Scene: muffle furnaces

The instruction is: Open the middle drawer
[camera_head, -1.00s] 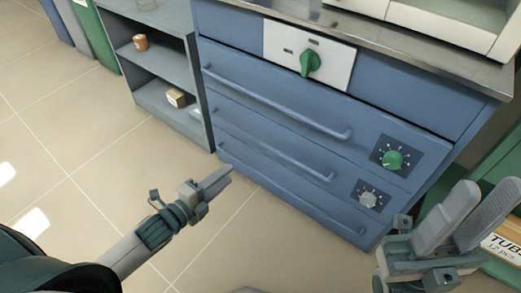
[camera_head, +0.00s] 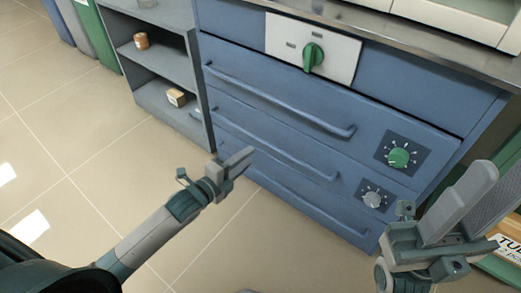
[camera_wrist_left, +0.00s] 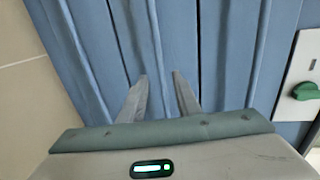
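The blue cabinet (camera_head: 300,92) has several stacked drawer fronts with long bar handles. The middle drawer's handle (camera_head: 300,163) slopes down to the right, and the drawer looks shut. My left gripper (camera_head: 248,153) is in front of the lower drawers, by the left part of this handle. In the left wrist view, its two fingers (camera_wrist_left: 160,78) are apart, and the middle handle (camera_wrist_left: 153,35) runs up from between the tips. Contact cannot be told. My right gripper (camera_head: 485,185) is open and empty at the lower right, away from the handles.
The top handle (camera_head: 280,103) and bottom handle (camera_head: 285,192) run parallel to the middle one. A grey shelf (camera_head: 160,65) stands left of the cabinet. The tiled floor (camera_head: 75,140) is clear.

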